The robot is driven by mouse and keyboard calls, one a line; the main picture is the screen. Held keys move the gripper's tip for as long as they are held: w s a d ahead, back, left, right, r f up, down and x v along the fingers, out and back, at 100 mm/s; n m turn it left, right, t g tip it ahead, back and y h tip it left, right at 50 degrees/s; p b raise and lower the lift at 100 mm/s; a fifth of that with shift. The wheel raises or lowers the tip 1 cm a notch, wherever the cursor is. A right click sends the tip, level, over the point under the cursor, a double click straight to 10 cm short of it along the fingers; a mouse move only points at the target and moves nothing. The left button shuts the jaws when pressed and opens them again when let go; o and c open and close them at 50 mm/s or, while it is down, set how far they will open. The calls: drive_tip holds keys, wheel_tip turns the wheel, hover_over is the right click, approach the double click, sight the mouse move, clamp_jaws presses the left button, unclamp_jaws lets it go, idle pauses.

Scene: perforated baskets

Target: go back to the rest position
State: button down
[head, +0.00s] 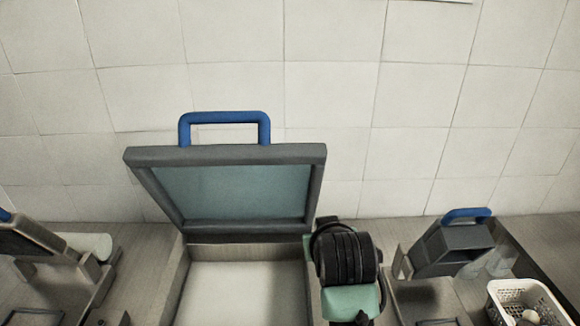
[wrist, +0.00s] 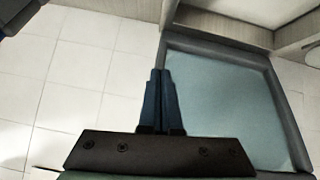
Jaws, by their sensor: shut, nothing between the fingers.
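My gripper (wrist: 161,78) shows in the wrist view with its two blue fingers pressed together and nothing between them. It is apart from other things as far as I can tell, in front of the tiled wall and the left edge of a grey-framed lid (wrist: 225,105). In the head view my black and green arm (head: 347,262) stands right of the open box; the fingers are not visible there. The box's lid (head: 230,190) is raised, with a blue handle (head: 224,118) on top. The box's pale interior (head: 246,290) looks empty where visible.
A grey device with a blue handle (head: 455,246) stands at the right. A white perforated basket (head: 527,297) holding a small pale round item is at the lower right. Another grey device (head: 32,242) is at the far left. A tiled wall (head: 330,90) closes off the back.

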drive_tip(key=s+a+r+t+b, duration=0.1)
drive_tip(key=s+a+r+t, duration=0.15)
drive_tip(key=r, duration=0.55)
drive_tip(key=s+a+r+t+y, duration=0.15)
drive_tip(key=r+t, duration=0.25)
drive_tip(key=r, duration=0.5)
drive_tip(key=s+a+r+t+b, duration=0.1)
drive_tip(key=a+r+t, duration=0.15)
drive_tip(key=r, duration=0.55)
drive_tip(key=s+r+m+t+h+b, duration=0.1)
drive_tip(key=s+r+t, duration=0.7)
drive_tip(key=s+r, duration=0.6)
drive_tip(key=shift+s+d+r+m+b, duration=0.2)
drive_tip(key=shift+s+m+b, duration=0.1)
drive_tip(key=shift+s, duration=0.45)
